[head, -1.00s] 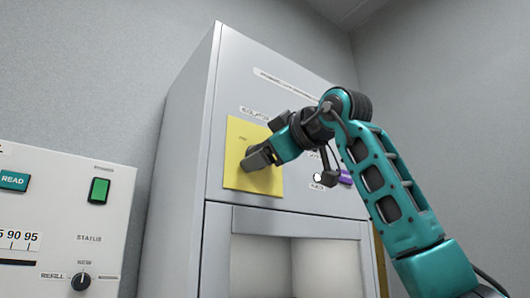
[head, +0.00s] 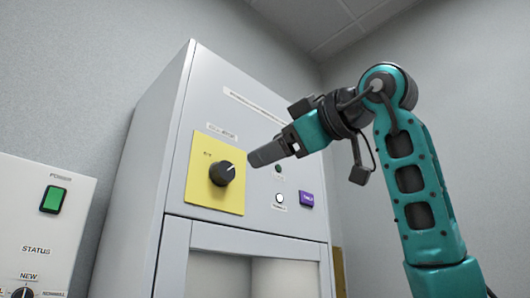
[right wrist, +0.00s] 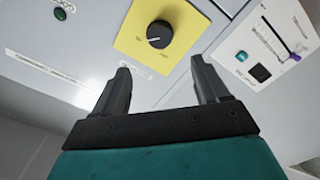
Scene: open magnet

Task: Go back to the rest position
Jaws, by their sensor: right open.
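My right gripper (head: 266,155) is open and empty in front of the grey cabinet, just to the right of the black knob (head: 222,173). Its two dark fingers also show spread apart in the right wrist view (right wrist: 158,82). The knob sits on a yellow square plate (head: 203,190) on the cabinet front, and shows between and beyond the fingertips in the right wrist view (right wrist: 160,34). The gripper is apart from the knob. My left gripper is not in view.
The tall grey cabinet (head: 145,180) has a purple button (head: 306,198) and a small white round button (head: 280,198) right of the plate. An open recess lies below. A white panel (head: 85,225) with a green switch (head: 53,199) stands at left.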

